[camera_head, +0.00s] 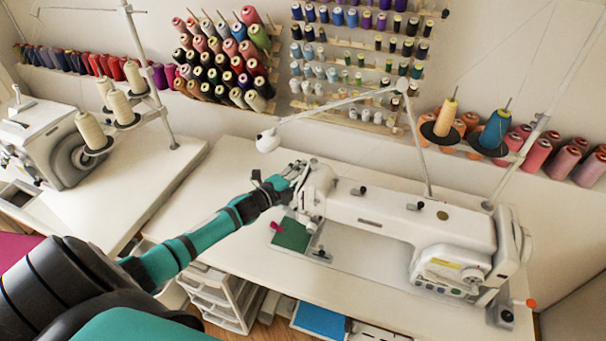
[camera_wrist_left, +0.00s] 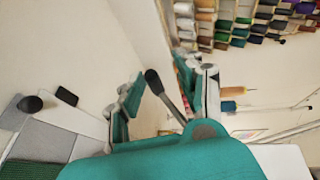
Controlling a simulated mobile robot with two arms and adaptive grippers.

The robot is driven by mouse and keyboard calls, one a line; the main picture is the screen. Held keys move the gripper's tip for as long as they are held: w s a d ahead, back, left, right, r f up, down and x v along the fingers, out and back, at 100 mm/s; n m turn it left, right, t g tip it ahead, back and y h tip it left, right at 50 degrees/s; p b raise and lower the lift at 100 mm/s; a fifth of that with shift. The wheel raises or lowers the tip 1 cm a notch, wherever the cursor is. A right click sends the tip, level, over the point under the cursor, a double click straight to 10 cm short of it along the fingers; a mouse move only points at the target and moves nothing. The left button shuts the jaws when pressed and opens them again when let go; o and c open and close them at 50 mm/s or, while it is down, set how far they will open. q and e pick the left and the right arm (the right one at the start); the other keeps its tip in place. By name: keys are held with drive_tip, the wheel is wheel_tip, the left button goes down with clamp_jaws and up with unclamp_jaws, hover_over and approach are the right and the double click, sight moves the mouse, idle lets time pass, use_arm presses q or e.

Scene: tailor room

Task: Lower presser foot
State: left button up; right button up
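A white sewing machine (camera_head: 375,212) stands on the right-hand table, its needle end toward the left. My left gripper (camera_head: 292,180) comes in from the left and is at the needle end of the machine, close beside its head. In the left wrist view my left gripper (camera_wrist_left: 168,88) is open, with its teal fingers apart. A lever with a black knob (camera_wrist_left: 156,84) shows between the fingers; I cannot tell whether they touch it. The presser foot is too small and hidden to make out. My right gripper is not in view.
Green cloth (camera_head: 291,235) with a pink tab lies by the needle end. A white lamp (camera_head: 268,141) on a thin arm hangs just above my gripper. A second machine (camera_head: 45,140) stands on the left table. Thread racks line the wall. The table's front left part is clear.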

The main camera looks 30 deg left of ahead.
use_arm(q)
drive_tip(key=shift+w, duration=0.15)
drive_tip(key=shift+f, duration=0.1)
drive_tip(key=v, duration=1.2)
